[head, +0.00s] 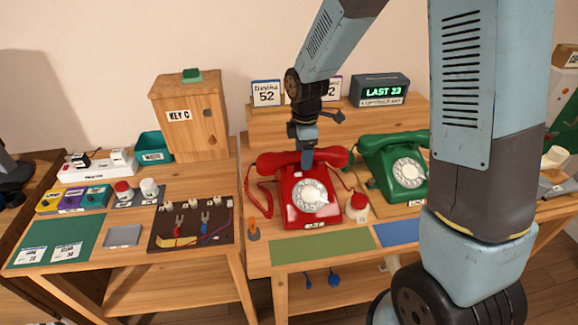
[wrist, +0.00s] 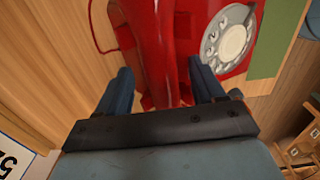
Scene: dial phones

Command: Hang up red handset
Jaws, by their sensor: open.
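The red telephone (head: 308,197) stands on the right-hand wooden table, its white dial facing front. Its red handset (head: 272,162) lies across the top of the phone, with a coiled cord at the left. I cannot tell whether it is fully seated in the cradle. My gripper (head: 307,158) is down at the middle of the handset. In the wrist view, the open fingers of my gripper (wrist: 160,68) stand on either side of the red handset (wrist: 152,45). My arm hides part of the handset in the head view.
A green telephone (head: 406,168) stands close at the right. A small red-and-white jar (head: 357,208) and an orange-topped peg (head: 253,230) stand near the red phone. Number cards (head: 266,93) and a lit display (head: 379,90) stand on the shelf behind. A green mat (head: 322,244) lies in front.

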